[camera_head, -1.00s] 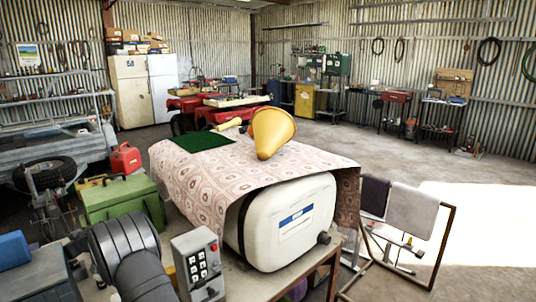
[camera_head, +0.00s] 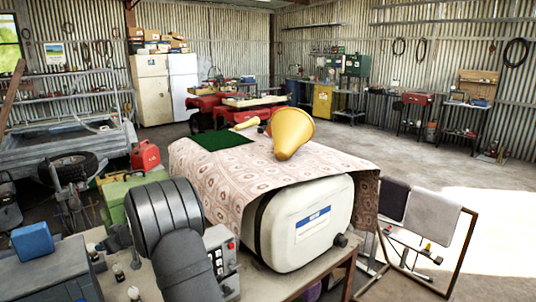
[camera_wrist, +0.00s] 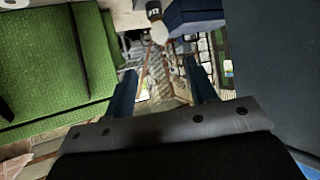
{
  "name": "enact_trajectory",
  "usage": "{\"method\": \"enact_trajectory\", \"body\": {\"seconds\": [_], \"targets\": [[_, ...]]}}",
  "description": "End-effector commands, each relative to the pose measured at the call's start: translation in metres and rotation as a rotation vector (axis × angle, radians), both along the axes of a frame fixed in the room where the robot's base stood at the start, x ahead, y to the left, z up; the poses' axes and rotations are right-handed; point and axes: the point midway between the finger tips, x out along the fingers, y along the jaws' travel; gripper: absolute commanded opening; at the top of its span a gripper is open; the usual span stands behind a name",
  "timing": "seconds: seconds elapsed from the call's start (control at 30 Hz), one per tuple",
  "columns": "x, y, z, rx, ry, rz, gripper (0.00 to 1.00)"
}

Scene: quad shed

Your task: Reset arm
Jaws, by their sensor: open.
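My gripper (camera_wrist: 160,92) shows in the wrist view with its two dark fingers apart and nothing between them. In that view it points down past a green box (camera_wrist: 50,60) on the left and a dark blue thing (camera_wrist: 195,14) at the top. In the head view my grey arm link stands at the lower left, in front of the green box (camera_head: 116,200) and the control box. The gripper's fingers are not visible in the head view.
A white tank (camera_head: 305,225) lies under a patterned cloth (camera_head: 225,170) on the bench. On the cloth are a yellow funnel (camera_head: 292,133) and a green mat (camera_head: 215,141). A blue block (camera_head: 32,241) and small bulbs sit at left. Towels (camera_head: 433,214) hang at right.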

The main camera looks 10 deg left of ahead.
Motion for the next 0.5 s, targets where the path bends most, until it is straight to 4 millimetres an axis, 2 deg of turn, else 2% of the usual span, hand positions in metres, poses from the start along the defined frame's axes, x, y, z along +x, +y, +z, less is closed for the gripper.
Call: {"method": "enact_trajectory", "body": {"seconds": [0.5], "targets": [[0.021, 0.073, -0.043, -0.001, -0.001, 0.002, 0.52]]}}
